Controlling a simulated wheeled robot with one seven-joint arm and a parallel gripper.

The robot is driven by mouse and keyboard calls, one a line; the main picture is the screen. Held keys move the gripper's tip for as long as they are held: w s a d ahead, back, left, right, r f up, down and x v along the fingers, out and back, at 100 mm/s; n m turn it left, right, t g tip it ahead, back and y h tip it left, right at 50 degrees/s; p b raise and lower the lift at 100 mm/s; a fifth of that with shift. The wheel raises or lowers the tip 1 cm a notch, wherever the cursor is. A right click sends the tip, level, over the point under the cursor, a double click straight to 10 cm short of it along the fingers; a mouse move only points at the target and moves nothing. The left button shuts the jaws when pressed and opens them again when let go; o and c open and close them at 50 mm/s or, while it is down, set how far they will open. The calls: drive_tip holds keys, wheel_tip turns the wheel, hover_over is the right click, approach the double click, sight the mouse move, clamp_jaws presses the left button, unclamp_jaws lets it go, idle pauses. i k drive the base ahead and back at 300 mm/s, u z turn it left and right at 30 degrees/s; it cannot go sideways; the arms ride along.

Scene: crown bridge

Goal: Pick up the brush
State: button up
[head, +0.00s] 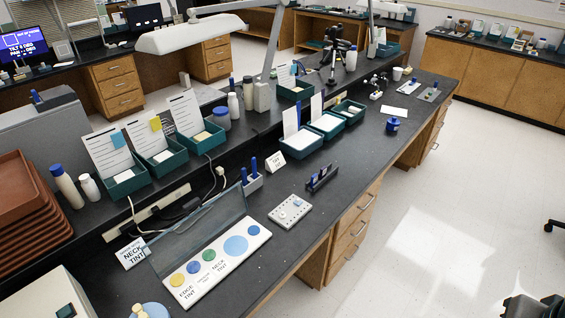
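No brush is plain at this size. A small dark rest (322,179) with a blue, slender part along it stands on the near bench and may hold the brush. Two blue upright handles (248,172) stand in a small grey holder behind it, to the left; I cannot tell whether they are brushes. A dark shape at the bottom right edge seems to be my gripper (534,306), cut off by the frame. It is over the floor, well apart from the bench and these things. Its fingers cannot be made out.
The dark bench (350,190) also bears a white tint palette (213,262) with a clear shield, a small pale block (290,211), green card trays (300,143) and a blue jar (392,126). A lamp (190,34) hangs over its far side.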

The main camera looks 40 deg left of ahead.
sight(245, 179)
drive_tip(key=u, duration=0.15)
drive_tip(key=i, duration=1.25)
drive_tip(key=u, duration=1.5)
drive_tip(key=i, duration=0.8)
drive_tip(key=u, duration=0.8)
